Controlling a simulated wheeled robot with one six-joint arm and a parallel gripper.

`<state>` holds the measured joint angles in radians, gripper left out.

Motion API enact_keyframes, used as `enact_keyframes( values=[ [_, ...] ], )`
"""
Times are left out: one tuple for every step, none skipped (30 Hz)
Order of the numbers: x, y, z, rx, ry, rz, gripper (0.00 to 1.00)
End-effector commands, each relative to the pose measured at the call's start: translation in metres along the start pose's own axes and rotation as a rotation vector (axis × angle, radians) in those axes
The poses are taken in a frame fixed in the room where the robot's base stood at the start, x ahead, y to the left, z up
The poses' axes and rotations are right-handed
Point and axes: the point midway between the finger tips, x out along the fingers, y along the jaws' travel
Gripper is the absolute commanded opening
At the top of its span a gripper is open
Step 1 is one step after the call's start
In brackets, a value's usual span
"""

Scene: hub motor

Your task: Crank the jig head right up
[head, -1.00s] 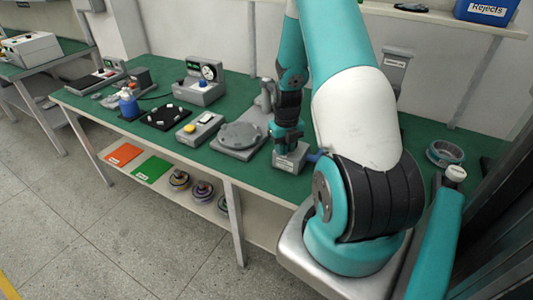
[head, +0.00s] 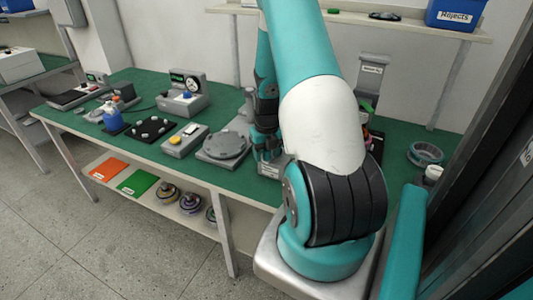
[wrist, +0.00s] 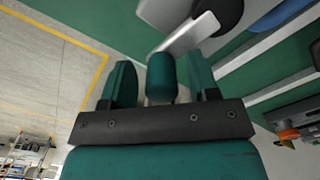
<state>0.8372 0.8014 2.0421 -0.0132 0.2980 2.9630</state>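The grey jig (head: 223,147) with a round plate stands on the green bench, its column (head: 246,108) rising behind the plate. A grey labelled block (head: 268,170) is at its right front. My gripper (head: 266,148) is low at this block, partly hidden by my arm. In the wrist view my gripper (wrist: 160,70) has its two teal fingers apart. A dark teal cylindrical handle (wrist: 162,78) stands between them, with a narrow gap visible on each side. A pale grey arm (wrist: 187,36) lies just beyond the handle. The jig head's height cannot be told.
A blue Rejects bin (head: 456,13) is on the shelf.

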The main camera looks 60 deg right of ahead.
Motion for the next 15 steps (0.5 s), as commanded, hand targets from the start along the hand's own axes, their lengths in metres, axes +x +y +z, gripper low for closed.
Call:
enact_keyframes(
  values=[
    [0.000,0.000,0.000,0.001,0.001,0.000,0.55],
    [0.000,0.000,0.000,0.001,0.001,-0.001,0.55],
    [0.000,0.000,0.000,0.001,0.001,-0.001,0.55],
    [0.000,0.000,0.000,0.001,0.001,-0.001,0.55],
    [0.000,0.000,0.000,0.000,0.001,-0.001,0.55],
    [-0.001,0.000,0.000,0.000,0.001,-0.002,0.55],
    [-0.002,0.000,0.000,0.000,0.000,-0.002,0.55],
    [-0.004,0.000,0.000,0.000,0.000,-0.002,0.55],
    [-0.007,0.000,0.000,0.000,-0.001,-0.002,0.55],
    [-0.011,0.000,0.000,0.000,-0.002,-0.002,0.55],
    [-0.016,0.000,0.001,0.000,-0.002,-0.003,0.55],
    [-0.022,0.000,0.001,0.000,-0.004,-0.003,0.55],
    [-0.029,0.000,0.000,0.000,-0.004,-0.003,0.55],
    [-0.035,0.000,0.001,0.000,-0.005,-0.003,0.55],
    [-0.045,0.000,0.001,0.000,-0.006,-0.003,0.55]
  ],
)
